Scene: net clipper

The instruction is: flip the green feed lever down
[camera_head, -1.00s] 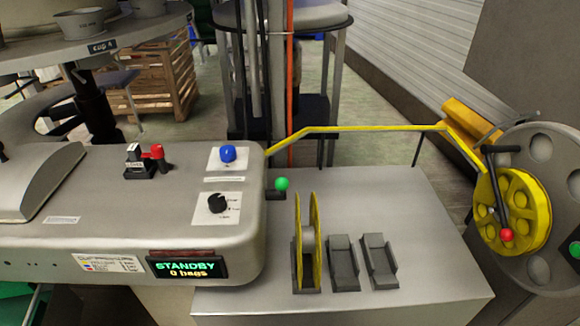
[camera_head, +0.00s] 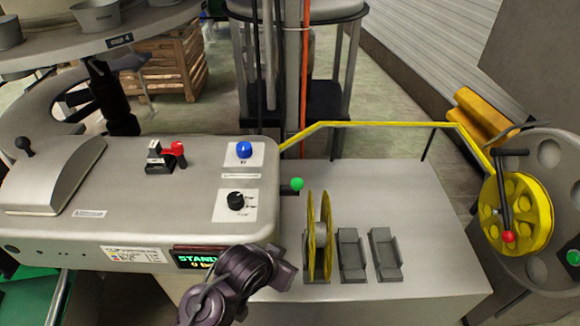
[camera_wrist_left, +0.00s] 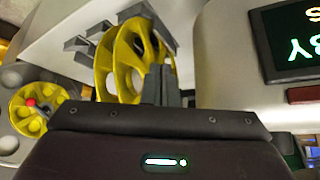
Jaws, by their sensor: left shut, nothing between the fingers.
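The green feed lever is a green ball knob (camera_head: 297,184) on a short dark arm, at the right side of the grey machine housing in the head view. The knob stands at the outer end of the arm. My left gripper (camera_head: 287,268) is dark and low in the head view, in front of the machine's right corner, below and apart from the lever. In the left wrist view its dark fingers (camera_wrist_left: 162,84) are together and empty, in front of a yellow spool (camera_wrist_left: 130,60). The lever cannot be made out in that view. My right gripper is not in view.
The yellow spool (camera_head: 318,235) stands upright on the bench between my gripper and the bench's right side. Dark brackets (camera_head: 352,256) sit beside it. A black selector knob (camera_head: 236,201) and blue button (camera_head: 244,150) are left of the lever. A yellow strip (camera_head: 380,124) runs behind.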

